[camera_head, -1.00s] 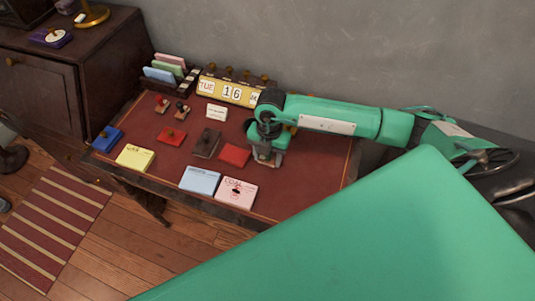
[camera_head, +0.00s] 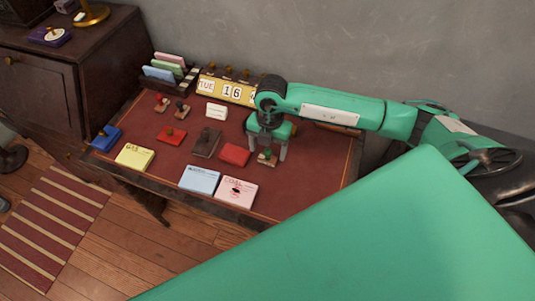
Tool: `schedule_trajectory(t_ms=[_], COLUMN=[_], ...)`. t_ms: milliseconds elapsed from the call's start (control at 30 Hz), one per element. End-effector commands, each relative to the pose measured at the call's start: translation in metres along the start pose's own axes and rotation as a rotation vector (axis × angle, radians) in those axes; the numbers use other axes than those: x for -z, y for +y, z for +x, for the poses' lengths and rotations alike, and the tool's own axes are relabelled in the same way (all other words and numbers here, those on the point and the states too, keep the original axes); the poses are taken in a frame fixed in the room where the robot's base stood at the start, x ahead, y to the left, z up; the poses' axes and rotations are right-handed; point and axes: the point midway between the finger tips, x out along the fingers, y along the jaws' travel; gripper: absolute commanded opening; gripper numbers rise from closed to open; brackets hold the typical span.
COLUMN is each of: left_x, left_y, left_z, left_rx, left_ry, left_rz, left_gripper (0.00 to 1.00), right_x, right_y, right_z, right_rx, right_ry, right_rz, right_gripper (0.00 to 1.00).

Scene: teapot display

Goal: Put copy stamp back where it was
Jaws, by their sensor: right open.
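My right gripper (camera_head: 267,153) is over the right part of the desk, pointing down, with its two fingers apart. Between and just below the fingertips a small stamp (camera_head: 267,159) with a wooden base and a greenish top stands on the red desk top; I cannot read which stamp it is. Two other small stamps with wooden bases, one reddish (camera_head: 162,104) and one dark (camera_head: 182,109), stand at the back left of the desk. My left gripper is not in view.
The desk (camera_head: 315,180) also holds a red pad with a stamp (camera_head: 172,136), a dark pad (camera_head: 206,143), a red box (camera_head: 234,154), and yellow (camera_head: 134,157), blue (camera_head: 199,180) and pink (camera_head: 237,191) note pads. A calendar (camera_head: 228,91) stands behind. The desk's right side is clear.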

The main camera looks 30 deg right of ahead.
Motion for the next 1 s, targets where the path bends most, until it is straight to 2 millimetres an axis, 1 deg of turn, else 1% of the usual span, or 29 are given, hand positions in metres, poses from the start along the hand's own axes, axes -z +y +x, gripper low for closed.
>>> schedule_trajectory(t_ms=[33, 133, 200, 300, 400, 500, 600, 1000], left_x=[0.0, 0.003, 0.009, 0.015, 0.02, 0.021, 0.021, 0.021], left_y=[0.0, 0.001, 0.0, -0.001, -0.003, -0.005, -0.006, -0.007], left_z=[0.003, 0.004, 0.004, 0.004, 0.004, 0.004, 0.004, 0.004], left_rx=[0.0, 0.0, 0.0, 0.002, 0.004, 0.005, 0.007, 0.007], left_ry=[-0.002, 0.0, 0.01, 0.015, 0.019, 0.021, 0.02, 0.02], left_rz=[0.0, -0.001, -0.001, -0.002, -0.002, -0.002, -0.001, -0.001], left_gripper=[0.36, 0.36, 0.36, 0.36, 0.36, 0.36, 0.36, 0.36], right_x=[-0.001, -0.001, -0.001, 0.0, -0.001, 0.0, 0.0, 0.0], right_y=[0.001, 0.001, 0.001, 0.0, 0.001, 0.0, 0.0, 0.0], right_z=[-0.011, -0.034, -0.048, -0.066, -0.079, -0.086, -0.089, -0.089], right_rx=[-0.004, -0.004, -0.004, -0.003, -0.002, -0.001, 0.0, 0.0], right_ry=[-0.003, -0.003, -0.003, -0.002, -0.001, -0.001, 0.0, 0.0], right_rz=[-0.002, 0.0, -0.001, -0.001, 0.0, 0.0, 0.0, 0.0], right_gripper=[0.72, 0.72, 0.72, 0.72, 0.72, 0.72, 0.72, 0.72])
